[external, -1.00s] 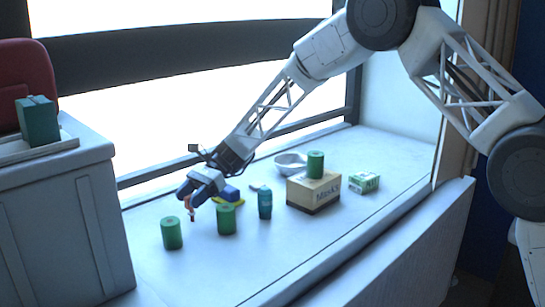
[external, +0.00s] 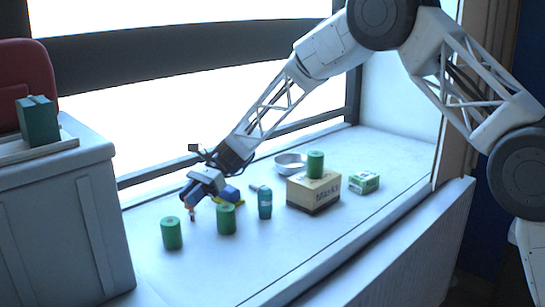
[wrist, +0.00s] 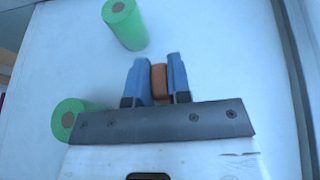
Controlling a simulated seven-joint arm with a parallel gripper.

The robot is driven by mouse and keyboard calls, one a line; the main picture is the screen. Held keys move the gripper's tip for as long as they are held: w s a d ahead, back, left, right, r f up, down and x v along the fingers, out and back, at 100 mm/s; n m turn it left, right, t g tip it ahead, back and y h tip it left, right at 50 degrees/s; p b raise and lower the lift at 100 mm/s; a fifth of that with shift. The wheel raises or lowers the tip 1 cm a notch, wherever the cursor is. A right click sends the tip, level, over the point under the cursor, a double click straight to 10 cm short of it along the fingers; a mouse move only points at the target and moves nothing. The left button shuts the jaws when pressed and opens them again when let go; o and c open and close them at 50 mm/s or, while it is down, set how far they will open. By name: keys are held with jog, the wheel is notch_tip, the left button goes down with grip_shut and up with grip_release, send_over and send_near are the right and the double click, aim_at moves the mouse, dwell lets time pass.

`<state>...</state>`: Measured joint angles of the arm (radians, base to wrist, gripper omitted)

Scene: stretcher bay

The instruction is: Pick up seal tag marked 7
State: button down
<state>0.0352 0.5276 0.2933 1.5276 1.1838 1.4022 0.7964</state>
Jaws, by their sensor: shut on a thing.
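My gripper (external: 191,205) is low over the left part of the white ledge, pointing down. In the wrist view its two blue fingers (wrist: 158,80) are closed on a small orange-brown piece (wrist: 159,82).
Green cylinders stand near my gripper, one at left (external: 172,233) and one at right (external: 226,219). Further right are a blue-green bottle (external: 265,203), a Masks carton (external: 314,192) with a green cylinder on top, a small green box (external: 364,182) and a bowl (external: 290,164).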

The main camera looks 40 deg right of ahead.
jog(key=shift+r, duration=5)
jog(key=shift+r, duration=0.1)
